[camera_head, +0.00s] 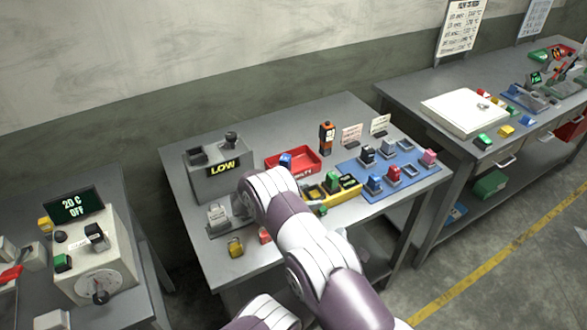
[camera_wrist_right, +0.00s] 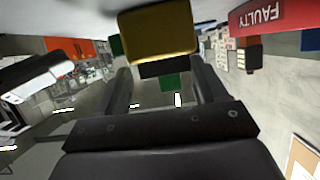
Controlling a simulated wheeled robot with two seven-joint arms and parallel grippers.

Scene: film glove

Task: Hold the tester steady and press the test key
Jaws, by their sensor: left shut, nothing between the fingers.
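The grey tester (camera_head: 212,180) stands at the back left of the middle table. Its display reads LOW, and a dark knob (camera_head: 231,138) shows on top. A smaller grey device (camera_head: 218,215) sits in front of it. My right arm reaches over the table and hides its gripper in the head view. In the right wrist view my right gripper (camera_wrist_right: 160,72) has its fingers apart, with a yellow block (camera_wrist_right: 158,35) at the tips. I cannot tell whether they grip it. My left gripper is not visible.
A red tray (camera_head: 310,166) is behind my arm; its FAULTY label shows in the right wrist view (camera_wrist_right: 270,15). A yellow tray (camera_head: 345,195) and a blue mat (camera_head: 408,188) with several coloured blocks lie to the right. A yellow block (camera_head: 235,247) is near the front edge.

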